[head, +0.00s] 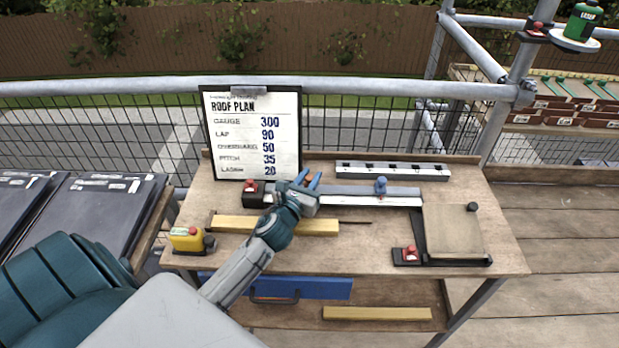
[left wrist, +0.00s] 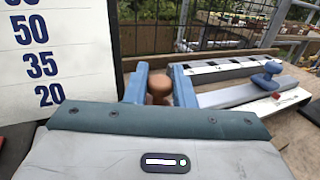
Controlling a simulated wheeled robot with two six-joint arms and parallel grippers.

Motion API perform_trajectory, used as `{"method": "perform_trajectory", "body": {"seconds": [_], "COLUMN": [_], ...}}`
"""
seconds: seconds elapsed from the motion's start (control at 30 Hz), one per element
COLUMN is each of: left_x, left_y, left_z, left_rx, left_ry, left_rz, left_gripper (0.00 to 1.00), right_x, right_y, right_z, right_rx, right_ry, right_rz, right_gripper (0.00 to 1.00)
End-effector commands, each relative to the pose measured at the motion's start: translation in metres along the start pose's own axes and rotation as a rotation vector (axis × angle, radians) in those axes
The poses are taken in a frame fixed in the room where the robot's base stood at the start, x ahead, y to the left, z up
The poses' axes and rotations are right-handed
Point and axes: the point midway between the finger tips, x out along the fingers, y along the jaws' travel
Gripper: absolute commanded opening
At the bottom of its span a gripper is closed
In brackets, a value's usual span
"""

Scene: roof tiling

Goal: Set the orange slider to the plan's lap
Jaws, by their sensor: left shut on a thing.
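The plan board (head: 252,133) stands at the back of the bench and reads gauge 300, lap 90, overhang 50, pitch 35. A pale metal rail (head: 345,196) with a scale lies in front of it. My left gripper (head: 308,181) reaches over the left part of the rail. Its blue fingers are closed on the orange slider's knob (left wrist: 159,86), which looks brownish in the left wrist view. The blue slider (head: 380,186) sits further right on the rail and also shows in the left wrist view (left wrist: 267,76). The slider's scale reading is not legible. My right gripper is not in view.
A slotted grey bar (head: 392,170) lies behind the rail. A wooden batten (head: 320,227) and a yellow tape (head: 187,239) lie in front. A board in a black frame (head: 453,232) is at right. Dark tiles (head: 85,215) stand left of the bench.

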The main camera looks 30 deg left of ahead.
Motion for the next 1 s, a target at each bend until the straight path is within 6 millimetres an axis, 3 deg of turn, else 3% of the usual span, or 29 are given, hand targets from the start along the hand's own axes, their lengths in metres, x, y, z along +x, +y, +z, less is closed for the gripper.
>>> {"method": "perform_trajectory", "body": {"seconds": [0.3, 0.57, 0.6, 0.67, 1.0], "left_x": [-0.008, -0.008, -0.008, -0.008, -0.011], "left_y": [0.019, 0.019, 0.019, 0.019, 0.019], "left_z": [0.0, 0.0, 0.0, 0.0, -0.001], "left_rx": [0.003, 0.0, 0.0, 0.0, 0.001], "left_ry": [0.001, 0.001, 0.001, 0.001, 0.001], "left_rz": [0.0, 0.0, 0.0, 0.0, 0.0], "left_gripper": [0.0, 0.0, 0.3, 0.41, 0.41], "right_x": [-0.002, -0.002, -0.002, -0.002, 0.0], "right_y": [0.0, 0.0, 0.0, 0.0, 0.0], "right_z": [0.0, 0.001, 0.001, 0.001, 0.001], "right_rx": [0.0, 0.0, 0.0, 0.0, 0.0], "right_ry": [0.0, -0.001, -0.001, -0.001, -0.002], "right_rz": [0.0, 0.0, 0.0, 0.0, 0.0], "right_gripper": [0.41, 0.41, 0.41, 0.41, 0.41]}}
